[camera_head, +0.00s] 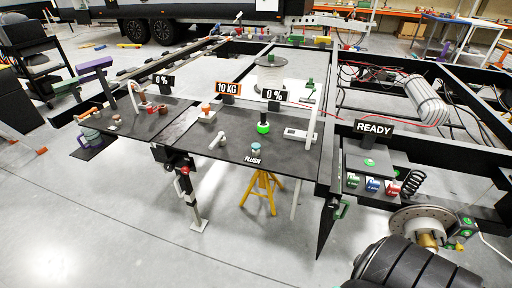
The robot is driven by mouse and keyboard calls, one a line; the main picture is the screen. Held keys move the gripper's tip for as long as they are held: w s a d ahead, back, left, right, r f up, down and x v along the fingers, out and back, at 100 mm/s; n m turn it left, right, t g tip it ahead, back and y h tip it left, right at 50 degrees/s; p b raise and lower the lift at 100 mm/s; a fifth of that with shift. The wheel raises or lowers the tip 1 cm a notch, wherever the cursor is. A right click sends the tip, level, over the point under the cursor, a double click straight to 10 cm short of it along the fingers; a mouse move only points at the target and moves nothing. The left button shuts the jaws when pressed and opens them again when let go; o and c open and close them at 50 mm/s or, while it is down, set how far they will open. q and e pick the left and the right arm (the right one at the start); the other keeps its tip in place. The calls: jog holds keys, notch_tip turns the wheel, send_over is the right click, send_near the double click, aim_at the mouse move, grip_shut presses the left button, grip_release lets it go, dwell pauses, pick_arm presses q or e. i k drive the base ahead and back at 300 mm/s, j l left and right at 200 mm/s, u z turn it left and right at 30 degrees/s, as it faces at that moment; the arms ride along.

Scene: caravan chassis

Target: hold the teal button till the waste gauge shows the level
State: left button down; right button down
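A small teal-blue button (256,147) stands on the dark panel (232,160) above a white FLUSH label. A black sign reading 0 % (274,95) stands behind it, above a dark post with a bright green base (263,127). A second 0 % sign (164,80) stands at the left part of the panel. I cannot tell which of the two is the waste gauge. Neither of my grippers shows in this view, and nothing touches the button.
A READY sign (373,128) tops a box to the right. A brake disc (424,222) sits lower right. Floor in front of the panel is mostly clear beyond a yellow stand (262,188).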

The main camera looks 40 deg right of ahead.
aim_at(255, 146)
jog(key=i+l+z, duration=0.2)
jog(key=z, duration=0.2)
jog(key=i+l+z, duration=0.1)
jog(key=i+z, duration=0.3)
jog(key=k, duration=0.05)
